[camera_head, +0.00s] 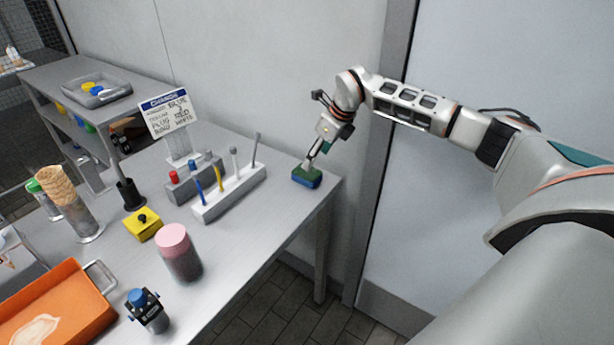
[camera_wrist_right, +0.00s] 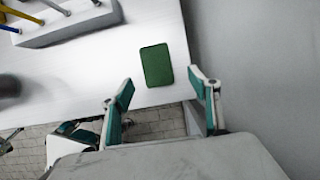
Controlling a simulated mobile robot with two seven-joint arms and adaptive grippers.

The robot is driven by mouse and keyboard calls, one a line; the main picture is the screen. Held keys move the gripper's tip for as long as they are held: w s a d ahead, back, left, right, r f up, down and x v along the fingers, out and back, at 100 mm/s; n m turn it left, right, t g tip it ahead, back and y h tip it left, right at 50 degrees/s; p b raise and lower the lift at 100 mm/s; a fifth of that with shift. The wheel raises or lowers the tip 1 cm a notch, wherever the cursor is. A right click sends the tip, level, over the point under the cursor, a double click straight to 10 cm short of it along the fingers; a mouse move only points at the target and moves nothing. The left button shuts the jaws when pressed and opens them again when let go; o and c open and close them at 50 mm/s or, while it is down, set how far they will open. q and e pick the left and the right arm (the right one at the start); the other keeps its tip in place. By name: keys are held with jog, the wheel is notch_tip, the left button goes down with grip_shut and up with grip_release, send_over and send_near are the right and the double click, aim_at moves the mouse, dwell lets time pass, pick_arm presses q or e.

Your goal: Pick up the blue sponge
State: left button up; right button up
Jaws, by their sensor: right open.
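The blue sponge (camera_head: 307,179) lies on the grey table near its right corner, with a green top layer over its blue side. In the right wrist view only its green top (camera_wrist_right: 156,65) shows, lying ahead of the fingertips and roughly between their lines. My right gripper (camera_head: 313,162) is over the sponge in the head view, pointing down at it; contact cannot be told. In the right wrist view the gripper (camera_wrist_right: 162,90) is open, its two teal-and-white fingers apart with nothing between them. My left gripper is not in view.
A white rack (camera_head: 230,193) with upright tools stands left of the sponge. A pink-lidded jar (camera_head: 178,252), a yellow box (camera_head: 143,224) and an orange tray (camera_head: 55,305) are farther left. The wall (camera_head: 270,60) is close behind the table. The table edge is close to the sponge.

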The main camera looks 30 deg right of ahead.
aim_at(307, 176)
jog(key=x, duration=0.6)
jog(key=shift+w+a+f, duration=0.2)
jog(key=shift+a+f, duration=0.1)
jog(key=shift+a, duration=0.1)
jog(key=c, duration=0.8)
